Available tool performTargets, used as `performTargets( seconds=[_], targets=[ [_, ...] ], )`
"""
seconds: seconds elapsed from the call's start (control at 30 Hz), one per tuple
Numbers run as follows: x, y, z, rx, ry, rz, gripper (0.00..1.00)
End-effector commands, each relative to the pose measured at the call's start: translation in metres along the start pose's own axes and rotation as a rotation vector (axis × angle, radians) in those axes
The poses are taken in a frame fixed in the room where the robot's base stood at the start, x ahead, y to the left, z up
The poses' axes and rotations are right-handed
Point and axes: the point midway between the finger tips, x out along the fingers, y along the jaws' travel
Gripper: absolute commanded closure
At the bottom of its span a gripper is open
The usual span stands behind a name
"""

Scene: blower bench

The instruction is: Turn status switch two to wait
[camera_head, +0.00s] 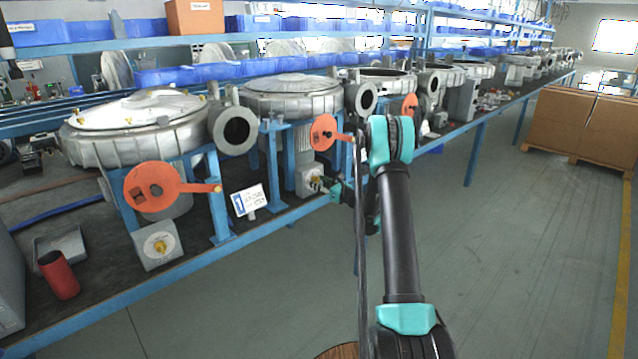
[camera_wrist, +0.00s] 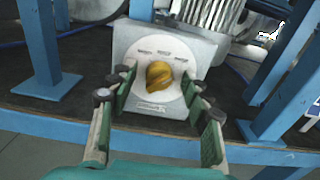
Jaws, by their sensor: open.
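A grey switch box with a white dial and a brass-yellow knob (camera_wrist: 158,78) is in the middle of the wrist view. Small labels sit around the dial, too blurred to read. In the head view this box (camera_head: 306,178) is under the second blower, partly hidden by my gripper (camera_head: 327,185). My gripper (camera_wrist: 157,84) is open, with one finger on each side of the knob. I cannot tell whether the fingers touch it, nor which label it points at. A similar switch box with a yellow knob (camera_head: 159,246) stands under the nearest blower.
Blue bench legs (camera_wrist: 42,50) stand either side of the box, and the blue bench edge (camera_wrist: 60,125) runs below it. Orange discs with handles (camera_head: 152,187) hang from the blowers. A small white sign (camera_head: 249,199) stands left of the box.

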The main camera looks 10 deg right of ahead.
Motion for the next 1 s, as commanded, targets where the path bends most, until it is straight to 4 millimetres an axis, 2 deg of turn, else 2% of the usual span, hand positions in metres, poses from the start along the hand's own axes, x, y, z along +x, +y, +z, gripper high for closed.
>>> performTargets(
  seconds=[0.1,0.5,0.77,1.0],
  targets=[
    [-0.0001,0.0001,0.0,0.0,0.0,0.0,0.51],
    [-0.0003,0.0002,0.0001,0.0,0.0,0.0,1.0],
    [-0.0004,0.0003,0.0001,-0.025,0.0,0.0,1.0],
    [-0.0005,0.0007,0.0,-0.146,0.0,0.0,1.0]
  ],
)
